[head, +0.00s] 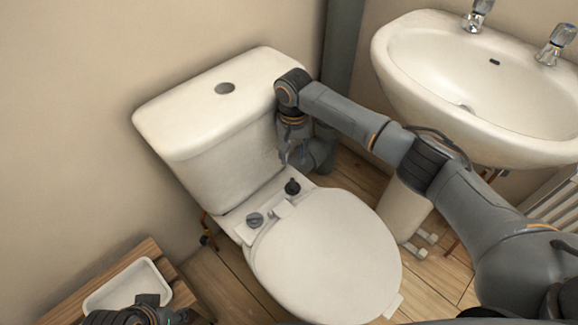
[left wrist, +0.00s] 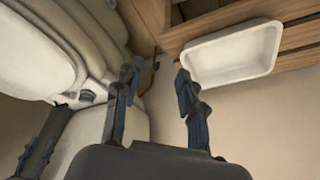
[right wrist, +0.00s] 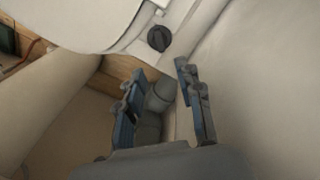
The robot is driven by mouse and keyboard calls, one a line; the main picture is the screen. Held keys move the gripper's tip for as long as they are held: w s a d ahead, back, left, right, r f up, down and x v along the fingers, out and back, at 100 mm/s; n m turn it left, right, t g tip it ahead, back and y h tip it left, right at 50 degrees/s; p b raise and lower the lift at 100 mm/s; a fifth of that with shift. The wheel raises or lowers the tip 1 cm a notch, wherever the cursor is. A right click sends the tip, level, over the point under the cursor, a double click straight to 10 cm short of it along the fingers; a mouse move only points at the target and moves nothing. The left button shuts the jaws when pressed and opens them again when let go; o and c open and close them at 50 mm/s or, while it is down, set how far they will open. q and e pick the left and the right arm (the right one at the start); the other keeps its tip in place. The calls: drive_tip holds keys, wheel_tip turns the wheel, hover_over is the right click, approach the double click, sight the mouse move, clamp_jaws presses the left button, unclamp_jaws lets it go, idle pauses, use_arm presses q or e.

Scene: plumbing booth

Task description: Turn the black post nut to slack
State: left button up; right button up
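The black post nut (head: 292,187) sits on the rear rim of the toilet, at the hinge of the raised-free white seat lid (head: 325,250). It shows in the right wrist view as a round black knob (right wrist: 159,38) beyond the fingertips. A grey nut (head: 255,219) sits at the other hinge. My right gripper (head: 291,158) hangs beside the cistern, just behind and above the black nut, apart from it. Its fingers (right wrist: 160,75) are spread with nothing between them. My left gripper (head: 150,308) is low at the left; its fingers (left wrist: 155,78) are apart and empty.
The white cistern (head: 215,110) stands close to my right gripper. The washbasin (head: 480,90) is at the upper right. A white tray (head: 130,285) rests on a wooden slatted bench (head: 165,265), near my left gripper; the tray also shows in the left wrist view (left wrist: 232,55).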

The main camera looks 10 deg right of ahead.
drive_tip(key=b, duration=0.2)
hover_over(292, 184)
wheel_tip(292, 184, down, 6)
drive_tip(key=shift+d+r, duration=0.1)
drive_tip(key=shift+r, duration=0.15)
wheel_tip(292, 184, down, 6)
drive_tip(key=shift+r+b, duration=0.2)
drive_tip(key=shift+b, duration=0.9)
use_arm(q)
drive_tip(key=w+d+r+t, duration=0.1)
drive_tip(key=w+t, duration=0.2)
drive_tip(key=w, duration=0.2)
drive_tip(key=w+d+r+t+h, duration=0.1)
drive_tip(key=w+d+r+t, duration=0.1)
drive_tip(key=w, duration=0.3)
drive_tip(key=shift+w+d+t+h, duration=0.2)
drive_tip(key=shift+d+t+h, duration=0.1)
drive_tip(key=shift+t, duration=0.4)
use_arm(e)
drive_tip(key=shift+f, duration=0.15)
